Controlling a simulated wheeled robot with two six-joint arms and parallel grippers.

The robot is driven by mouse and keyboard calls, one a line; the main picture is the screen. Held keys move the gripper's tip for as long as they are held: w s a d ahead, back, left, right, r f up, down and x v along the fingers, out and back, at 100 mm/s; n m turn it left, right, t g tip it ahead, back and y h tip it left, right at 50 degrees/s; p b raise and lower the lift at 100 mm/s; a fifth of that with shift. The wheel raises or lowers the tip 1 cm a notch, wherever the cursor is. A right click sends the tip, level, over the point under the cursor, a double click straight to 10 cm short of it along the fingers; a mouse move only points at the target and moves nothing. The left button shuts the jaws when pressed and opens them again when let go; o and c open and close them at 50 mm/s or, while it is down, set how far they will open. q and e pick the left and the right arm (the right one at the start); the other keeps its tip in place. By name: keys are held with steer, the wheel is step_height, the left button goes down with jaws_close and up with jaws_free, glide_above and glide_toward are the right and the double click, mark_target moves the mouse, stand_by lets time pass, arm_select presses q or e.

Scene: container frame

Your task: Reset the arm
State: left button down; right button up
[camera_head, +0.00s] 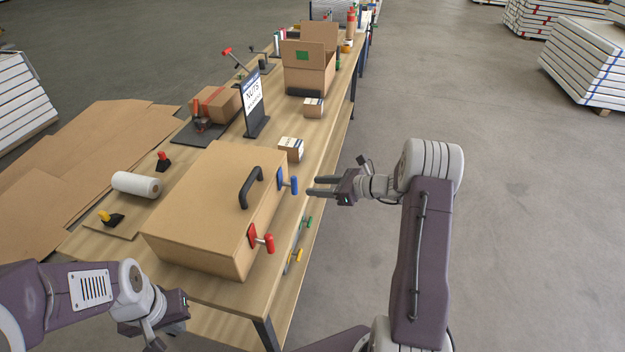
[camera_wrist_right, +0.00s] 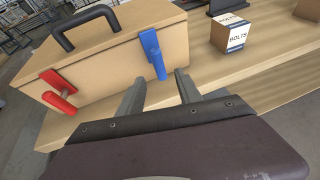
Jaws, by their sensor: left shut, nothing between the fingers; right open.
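My right gripper (camera_head: 322,187) is open and empty, just right of the large cardboard-coloured box, beside its blue latch (camera_head: 289,182). In the right wrist view the two fingers (camera_wrist_right: 160,92) point toward the box's front edge, with the blue latch (camera_wrist_right: 153,52) just beyond them. Nothing is between the fingers. My left gripper (camera_head: 165,318) is low at the left, in front of the table's near edge; its fingertips are hard to make out. The large box (camera_head: 195,215) stands closed on the table, with a black handle (camera_head: 251,187) on top and a red latch (camera_head: 262,239) on its side.
The wooden table (camera_head: 345,100) runs away from me. On it are a small bolts box (camera_head: 291,149), a nuts sign (camera_head: 253,103), an open carton (camera_head: 308,72) and a white roll (camera_head: 136,184). Green and yellow knobs (camera_head: 295,258) sit at the table's side. Floor right of my right arm is clear.

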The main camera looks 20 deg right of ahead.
steer(key=w+a+r+n+g+y, duration=0.1)
steer(key=a+r+n, duration=0.1)
steer(key=a+r, duration=0.35)
steer(key=s+a+r+n+g, duration=0.2)
steer(key=s+a+n+g, duration=0.4)
steer(key=s+a, duration=0.5)
steer(key=s+f+n+g+h, duration=0.1)
steer(key=s+f+n+h, duration=0.15)
steer(key=s+n, duration=0.35)
steer(key=s+f+n+g+h, duration=0.1)
steer(key=s+f+n+h, duration=0.15)
steer(key=s, duration=0.45)
steer(key=s+d+f+n+h, duration=0.2)
steer(key=d+n, duration=0.3)
steer(key=s+d+f+n+h, duration=0.1)
steer(key=d+f+n+h, duration=0.1)
steer(key=d+n, duration=0.3)
steer(key=shift+s+t+h, duration=0.3)
steer(key=shift+s+h, duration=0.1)
steer(key=shift+h, duration=0.3)
